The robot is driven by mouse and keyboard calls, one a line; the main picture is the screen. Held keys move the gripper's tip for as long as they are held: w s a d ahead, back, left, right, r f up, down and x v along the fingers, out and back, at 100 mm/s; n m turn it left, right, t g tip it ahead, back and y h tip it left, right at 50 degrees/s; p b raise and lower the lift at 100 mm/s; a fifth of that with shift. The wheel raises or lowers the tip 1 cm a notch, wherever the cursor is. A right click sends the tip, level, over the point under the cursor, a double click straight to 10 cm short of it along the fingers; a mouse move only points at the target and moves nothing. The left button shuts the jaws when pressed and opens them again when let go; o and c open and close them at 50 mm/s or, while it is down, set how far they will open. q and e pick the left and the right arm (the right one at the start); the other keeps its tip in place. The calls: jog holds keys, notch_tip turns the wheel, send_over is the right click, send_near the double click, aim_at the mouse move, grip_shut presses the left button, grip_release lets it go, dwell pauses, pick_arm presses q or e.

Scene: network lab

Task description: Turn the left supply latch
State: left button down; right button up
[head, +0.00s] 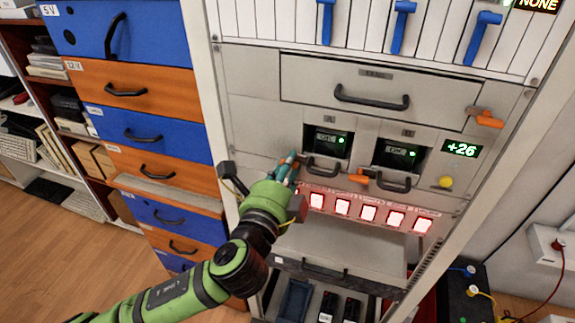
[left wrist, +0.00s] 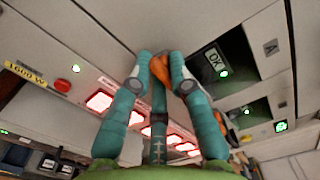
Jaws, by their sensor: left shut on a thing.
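The left supply latch (left wrist: 161,67) is orange and sits between my left gripper's fingertips in the left wrist view. My left gripper (left wrist: 158,70) is shut on it; its teal fingers press on it from both sides. In the head view my left gripper (head: 290,164) is at the rack front, just left of the left supply unit (head: 328,142), and mostly hides that latch. A second orange latch (head: 358,176) lies between the left and right supply units. The right supply unit (head: 401,154) also shows a green light. My right gripper is out of view.
A row of lit red-white buttons (head: 368,213) runs below the units. A wide drawer (head: 345,85) with a dark handle is above, another orange latch (head: 485,118) to its lower right. A display (head: 462,149) reads +26. Blue and orange drawers (head: 150,90) stand left.

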pick_arm(q)
jog(key=c, duration=1.1)
grip_release()
jog(key=shift+f, duration=0.1)
jog(key=shift+c, duration=0.2)
jog(key=v, duration=0.7)
jog(key=shift+s, duration=0.2)
